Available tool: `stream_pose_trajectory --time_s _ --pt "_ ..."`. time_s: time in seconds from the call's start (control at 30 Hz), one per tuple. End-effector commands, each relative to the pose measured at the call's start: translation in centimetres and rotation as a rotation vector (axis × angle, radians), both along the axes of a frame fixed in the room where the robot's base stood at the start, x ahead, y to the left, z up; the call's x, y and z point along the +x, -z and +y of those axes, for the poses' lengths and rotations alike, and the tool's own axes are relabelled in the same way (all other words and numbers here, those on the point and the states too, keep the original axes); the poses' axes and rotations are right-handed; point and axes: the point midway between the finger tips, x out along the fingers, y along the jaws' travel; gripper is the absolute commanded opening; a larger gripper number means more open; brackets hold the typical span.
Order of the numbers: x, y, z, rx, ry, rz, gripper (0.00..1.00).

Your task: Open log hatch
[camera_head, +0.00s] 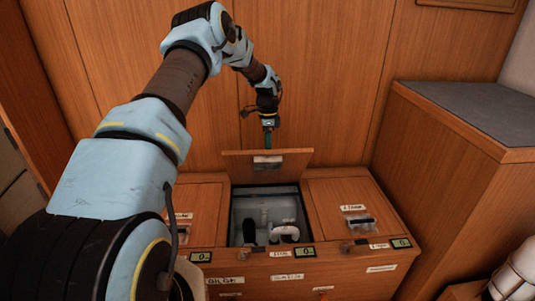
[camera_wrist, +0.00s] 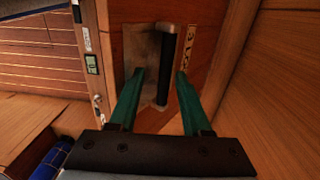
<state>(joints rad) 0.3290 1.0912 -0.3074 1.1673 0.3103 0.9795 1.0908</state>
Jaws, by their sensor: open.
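The middle hatch lid (camera_head: 290,161) of the wooden chest stands raised, with its compartment open below. The lid has a pale metal plate with a black handle bar (camera_wrist: 165,65) and a paper label (camera_wrist: 187,45), too small to read surely. My gripper (camera_head: 268,133) is at the raised lid's upper edge in the head view. In the wrist view my gripper (camera_wrist: 160,75) has its green fingers apart, one on each side of the handle bar. I cannot tell whether either finger touches it.
The open compartment (camera_head: 240,212) holds a white coiled thing (camera_head: 285,233) and a dark thing (camera_head: 249,232). The shut right hatch (camera_head: 335,193) and a shut left hatch (camera_head: 197,205) flank it. A tall wooden cabinet (camera_head: 440,150) stands right; a panelled wall (camera_head: 310,70) rises behind.

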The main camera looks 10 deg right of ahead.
Motion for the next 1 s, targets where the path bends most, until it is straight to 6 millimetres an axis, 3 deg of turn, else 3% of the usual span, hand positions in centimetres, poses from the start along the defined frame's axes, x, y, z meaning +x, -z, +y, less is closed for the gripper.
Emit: stream_pose_trajectory --time_s 0.2,0.4,1.0 --pt "0.4 -4.5 0.0 0.001 0.0 -0.002 0.49" --pt "0.6 -7.4 0.0 0.001 -0.001 -0.002 0.49" --pt "0.5 -8.5 -0.1 0.001 -0.001 -0.001 0.49"
